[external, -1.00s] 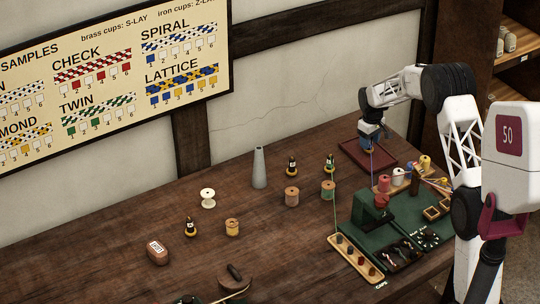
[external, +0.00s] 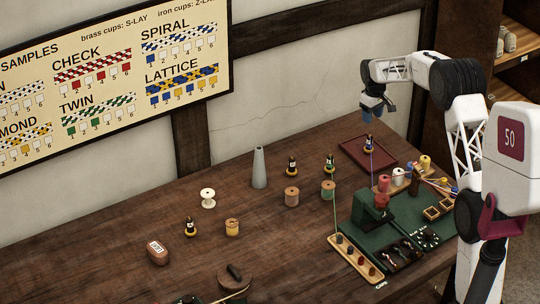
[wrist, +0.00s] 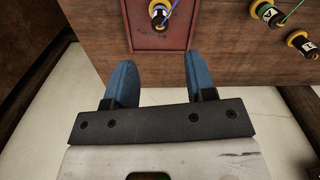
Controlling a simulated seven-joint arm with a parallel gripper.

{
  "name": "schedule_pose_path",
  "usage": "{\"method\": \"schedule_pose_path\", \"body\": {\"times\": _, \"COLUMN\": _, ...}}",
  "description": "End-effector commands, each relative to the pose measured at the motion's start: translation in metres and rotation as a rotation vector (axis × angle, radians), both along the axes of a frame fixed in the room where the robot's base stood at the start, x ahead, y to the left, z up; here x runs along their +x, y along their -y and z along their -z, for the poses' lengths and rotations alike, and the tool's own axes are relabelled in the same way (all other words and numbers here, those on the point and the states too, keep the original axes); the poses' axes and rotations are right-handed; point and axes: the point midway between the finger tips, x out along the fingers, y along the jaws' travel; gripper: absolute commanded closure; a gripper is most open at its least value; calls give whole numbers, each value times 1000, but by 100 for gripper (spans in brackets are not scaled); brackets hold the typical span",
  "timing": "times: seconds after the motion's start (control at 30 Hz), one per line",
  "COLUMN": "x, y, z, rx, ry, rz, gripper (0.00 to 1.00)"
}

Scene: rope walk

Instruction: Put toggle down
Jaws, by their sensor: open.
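A small dark piece with a yellow base and a pale band, which I take as the toggle (external: 368,144), stands on the dark red tray (external: 352,152) at the back right of the bench. A blue thread runs from it. In the wrist view the toggle (wrist: 160,13) is at the top edge, partly cut off, inside the tray (wrist: 160,40). My gripper (external: 376,111) is above the tray, apart from the toggle. In the wrist view its blue fingers (wrist: 158,65) are spread with nothing between them.
Similar dark pieces stand on the bench, two near the grey cone (external: 259,167) and one farther left (external: 190,227). Thread spools (external: 292,196) stand around them. A green fixture (external: 372,204) with colored spools and a wooden peg strip (external: 355,258) is at right.

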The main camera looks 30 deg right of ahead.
Motion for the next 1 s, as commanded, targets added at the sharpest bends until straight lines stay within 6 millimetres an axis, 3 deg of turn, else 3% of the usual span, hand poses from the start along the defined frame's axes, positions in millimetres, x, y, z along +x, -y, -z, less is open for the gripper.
{"method": "schedule_pose_path", "body": {"times": 0.67, "x": -2, "y": -3, "z": -4, "rx": -1, "ry": 2, "rz": 1, "gripper": 50}}
{"method": "schedule_pose_path", "body": {"times": 0.87, "x": -16, "y": -19, "z": -24, "rx": -4, "ry": 10, "rz": 5, "gripper": 50}}
{"method": "schedule_pose_path", "body": {"times": 1.0, "x": -36, "y": -41, "z": -49, "rx": -8, "ry": 21, "rz": 14, "gripper": 50}}
